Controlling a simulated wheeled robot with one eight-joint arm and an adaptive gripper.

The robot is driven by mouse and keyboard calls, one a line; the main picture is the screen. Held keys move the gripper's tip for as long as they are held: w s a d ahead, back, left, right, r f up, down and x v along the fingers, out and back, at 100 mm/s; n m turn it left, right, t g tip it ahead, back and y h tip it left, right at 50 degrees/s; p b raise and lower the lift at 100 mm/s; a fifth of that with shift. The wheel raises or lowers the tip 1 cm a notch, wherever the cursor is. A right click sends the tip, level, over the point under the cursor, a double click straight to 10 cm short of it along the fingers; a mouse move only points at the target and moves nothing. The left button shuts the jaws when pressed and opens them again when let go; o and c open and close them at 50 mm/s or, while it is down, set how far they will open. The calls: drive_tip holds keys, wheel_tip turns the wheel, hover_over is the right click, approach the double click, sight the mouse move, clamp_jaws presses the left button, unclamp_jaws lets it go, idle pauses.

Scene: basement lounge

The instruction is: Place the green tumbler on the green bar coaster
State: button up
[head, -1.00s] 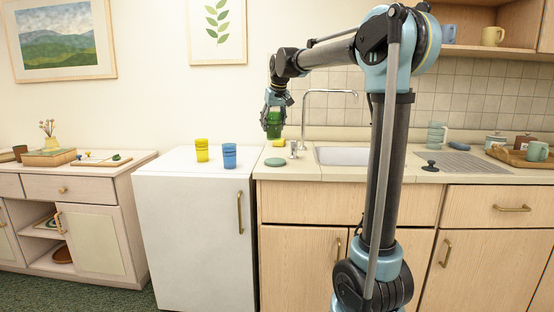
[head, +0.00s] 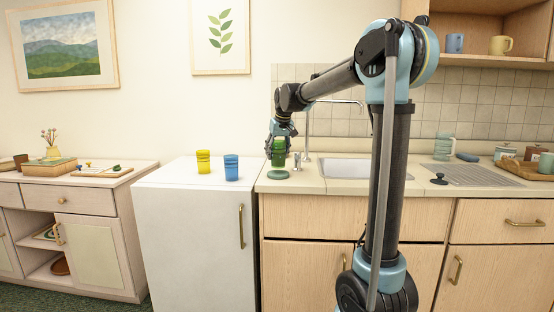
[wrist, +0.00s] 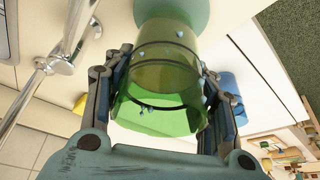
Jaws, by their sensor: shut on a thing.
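The green tumbler (head: 279,154) is upright over the green bar coaster (head: 278,174) at the left end of the counter. My gripper (head: 279,146) is shut on the tumbler from above. In the wrist view the see-through tumbler (wrist: 165,75) sits between both fingers, and the coaster (wrist: 202,12) shows beyond its base. The tumbler's base is very close to the coaster; I cannot tell whether they touch.
A yellow tumbler (head: 203,162) and a blue tumbler (head: 231,167) stand on the white cabinet (head: 180,178) to the left. The faucet (head: 309,130) rises close to the right of my gripper, beside the sink (head: 350,169).

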drive_tip(key=shift+f, duration=1.1)
drive_tip(key=shift+f, duration=0.1)
drive_tip(key=o, duration=1.3)
drive_tip(key=shift+o, duration=0.2)
drive_tip(key=v, duration=1.2)
drive_tip(key=shift+s, duration=0.15)
drive_tip(key=s+d+f+m, duration=0.1)
drive_tip(key=s+d+f, duration=0.5)
drive_tip(key=s+d, duration=0.35)
drive_tip(key=s+d+f+m, duration=0.1)
drive_tip(key=s+d+f, duration=0.3)
drive_tip(key=s+f, duration=0.5)
drive_tip(key=s+d+f+m+g+h, duration=0.1)
drive_tip(key=s+d+f, duration=0.4)
drive_tip(key=s+f, duration=0.4)
drive_tip(key=s+d+f+m+h, duration=0.1)
drive_tip(key=s+d+f, duration=0.3)
drive_tip(key=s+f, duration=0.5)
drive_tip(key=shift+s+d+m+g, duration=0.2)
drive_tip(key=shift+s+m+g, duration=0.2)
drive_tip(key=shift+s, duration=0.4)
